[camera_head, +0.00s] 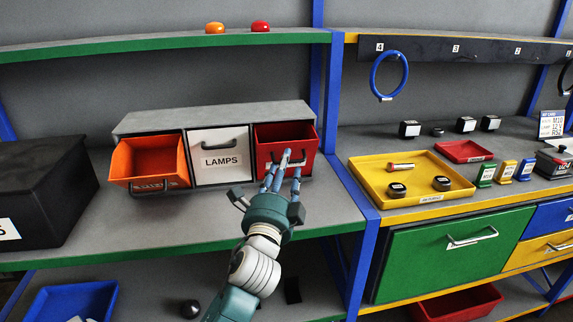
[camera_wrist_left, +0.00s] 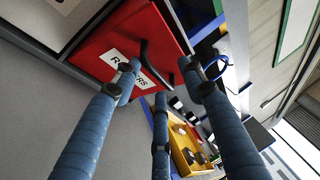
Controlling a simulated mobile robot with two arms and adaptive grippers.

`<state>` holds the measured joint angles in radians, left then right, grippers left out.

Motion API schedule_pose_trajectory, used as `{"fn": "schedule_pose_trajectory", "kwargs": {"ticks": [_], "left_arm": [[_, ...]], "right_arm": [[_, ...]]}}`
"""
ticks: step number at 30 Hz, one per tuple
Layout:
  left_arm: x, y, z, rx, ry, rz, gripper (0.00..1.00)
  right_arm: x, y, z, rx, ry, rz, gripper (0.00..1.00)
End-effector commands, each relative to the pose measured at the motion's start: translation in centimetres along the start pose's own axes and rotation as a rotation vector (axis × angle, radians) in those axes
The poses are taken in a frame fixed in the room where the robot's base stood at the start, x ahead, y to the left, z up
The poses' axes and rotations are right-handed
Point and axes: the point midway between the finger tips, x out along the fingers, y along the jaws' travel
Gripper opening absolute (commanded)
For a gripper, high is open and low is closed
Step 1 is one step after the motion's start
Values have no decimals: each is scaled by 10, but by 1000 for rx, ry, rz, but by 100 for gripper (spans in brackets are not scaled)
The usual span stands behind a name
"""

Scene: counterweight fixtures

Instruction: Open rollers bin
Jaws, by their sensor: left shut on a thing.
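The red rollers bin (camera_head: 305,139) is the right one of three bins in a grey cabinet on the left shelf. It looks tipped partly out, with some of its inside showing. In the left wrist view its red front (camera_wrist_left: 100,43) carries a white label, partly hidden by a finger, and a dark handle (camera_wrist_left: 145,60). My left gripper (camera_head: 285,163) is at the bin's front, its blue fingers closed around the handle. The fingers also show large in the left wrist view (camera_wrist_left: 158,78). My right gripper is in neither view.
The white LAMPS bin (camera_head: 220,142) beside it is closed; the orange bin (camera_head: 153,157) is tipped open. A black box (camera_head: 45,190) stands at the left. A blue post (camera_head: 350,185) rises right of the cabinet, with a yellow tray (camera_head: 370,172) beyond.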

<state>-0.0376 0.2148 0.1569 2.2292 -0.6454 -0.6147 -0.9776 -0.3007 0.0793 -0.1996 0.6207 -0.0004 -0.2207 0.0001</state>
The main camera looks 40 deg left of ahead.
Motion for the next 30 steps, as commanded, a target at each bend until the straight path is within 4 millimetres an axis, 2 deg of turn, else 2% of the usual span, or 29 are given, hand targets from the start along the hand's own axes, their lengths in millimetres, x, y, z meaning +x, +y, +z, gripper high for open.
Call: {"fn": "schedule_pose_trajectory", "kwargs": {"ticks": [1, 16, 21, 26, 30], "left_arm": [[-5, -17, 0, 4, 3, -41, 33], [-40, 2, 0, -2, 4, -26, 33], [-52, 6, 0, -2, 4, -24, 33], [-63, 9, 0, -3, 4, -24, 33], [-72, 11, 0, -3, 4, -24, 33]], "right_arm": [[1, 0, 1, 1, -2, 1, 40], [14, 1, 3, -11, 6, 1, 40], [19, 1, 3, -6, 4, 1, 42], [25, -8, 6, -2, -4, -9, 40], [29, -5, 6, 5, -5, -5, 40]]}}
